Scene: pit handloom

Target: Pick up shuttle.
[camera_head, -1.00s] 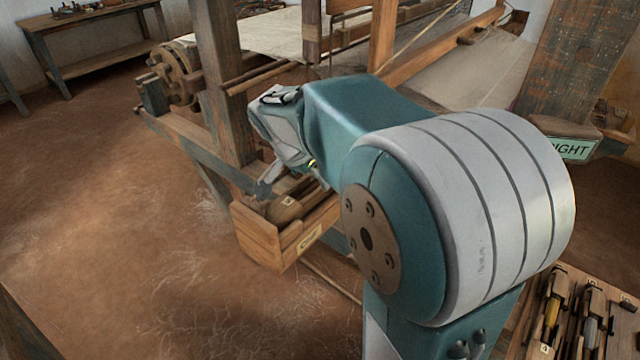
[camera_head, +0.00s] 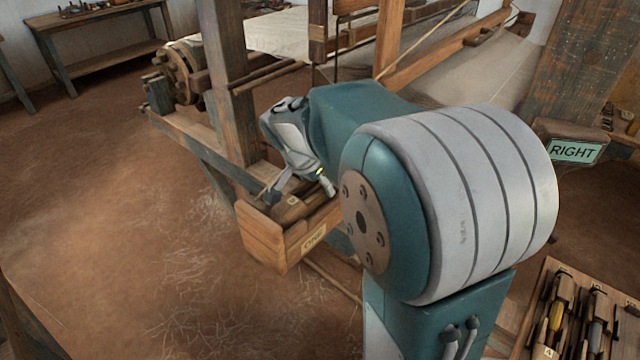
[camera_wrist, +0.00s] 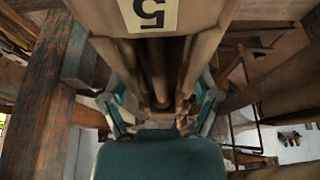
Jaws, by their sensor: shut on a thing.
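A wooden shuttle (camera_head: 291,210) with a small pale label lies at the open wooden box (camera_head: 262,238) below the loom frame. In the wrist view the shuttle (camera_wrist: 178,48) fills the top middle, with a label reading 5. My gripper (camera_head: 299,193) points down at the box, with one finger on each side of the shuttle. The wrist view shows the fingers (camera_wrist: 162,112) closed in on its sides. The shuttle still looks low, at the level of the box rim; I cannot tell whether it is clear of the bottom.
The loom's upright post (camera_head: 231,90) and slanted rail (camera_head: 205,155) stand close behind the gripper. A green RIGHT sign (camera_head: 575,151) is at the right. A tray (camera_head: 512,330) with several other shuttles is at the lower right. The floor (camera_head: 110,260) at the left is clear.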

